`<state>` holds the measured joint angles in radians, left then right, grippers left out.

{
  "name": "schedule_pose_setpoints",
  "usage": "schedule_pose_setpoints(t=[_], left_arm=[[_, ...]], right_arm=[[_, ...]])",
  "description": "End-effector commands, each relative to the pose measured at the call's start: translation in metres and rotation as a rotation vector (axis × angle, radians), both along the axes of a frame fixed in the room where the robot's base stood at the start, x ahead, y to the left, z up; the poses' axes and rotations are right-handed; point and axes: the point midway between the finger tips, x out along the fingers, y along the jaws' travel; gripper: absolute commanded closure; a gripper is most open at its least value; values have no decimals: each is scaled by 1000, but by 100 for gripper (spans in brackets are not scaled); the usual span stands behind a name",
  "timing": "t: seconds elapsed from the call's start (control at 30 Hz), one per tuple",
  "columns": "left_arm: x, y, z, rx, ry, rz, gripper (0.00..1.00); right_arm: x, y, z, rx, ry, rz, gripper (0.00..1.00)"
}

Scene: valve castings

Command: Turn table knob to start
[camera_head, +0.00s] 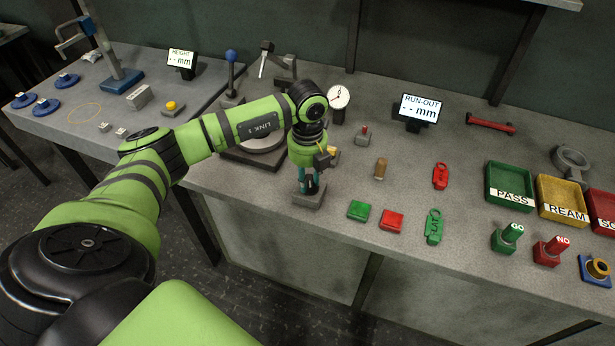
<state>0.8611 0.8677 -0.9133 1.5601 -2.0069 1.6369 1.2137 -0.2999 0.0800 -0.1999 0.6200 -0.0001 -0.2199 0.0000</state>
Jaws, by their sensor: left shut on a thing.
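My left gripper (311,188) reaches down at the front edge of the bench, its fingers shut around a small dark knob on a grey block (308,200). The fingers and wrist hide most of the knob, so its angle cannot be told. A round turntable (262,139) on a dark base sits behind and to the left of the gripper, partly covered by my left arm. My right gripper is not in view.
A dial gauge (339,98) and a run-out display (416,112) stand behind. Green (358,211) and red (392,220) buttons lie just right of the gripper. A green PASS tray (509,186) and a yellow REAM tray (561,199) are farther right.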

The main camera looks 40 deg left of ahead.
Motion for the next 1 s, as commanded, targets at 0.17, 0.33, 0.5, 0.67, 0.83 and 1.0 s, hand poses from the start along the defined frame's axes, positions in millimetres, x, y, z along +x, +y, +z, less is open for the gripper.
schedule_pose_setpoints(t=[0.17, 0.33, 0.5, 0.67, 0.83, 1.0], left_arm=[[0, 0, 1, 0, -3, 170, 100], [0, -1, 1, 0, -3, 332, 100], [-1, -2, 1, -1, -3, 493, 100], [-1, -2, 2, 0, -4, 646, 100], [-1, -3, 2, -1, -3, 799, 100], [-1, -4, 2, 0, -3, 931, 100]], right_arm=[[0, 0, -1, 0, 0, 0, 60], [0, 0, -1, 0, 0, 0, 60], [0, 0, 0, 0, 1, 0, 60], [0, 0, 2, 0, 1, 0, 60], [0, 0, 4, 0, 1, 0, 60], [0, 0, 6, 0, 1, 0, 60]])
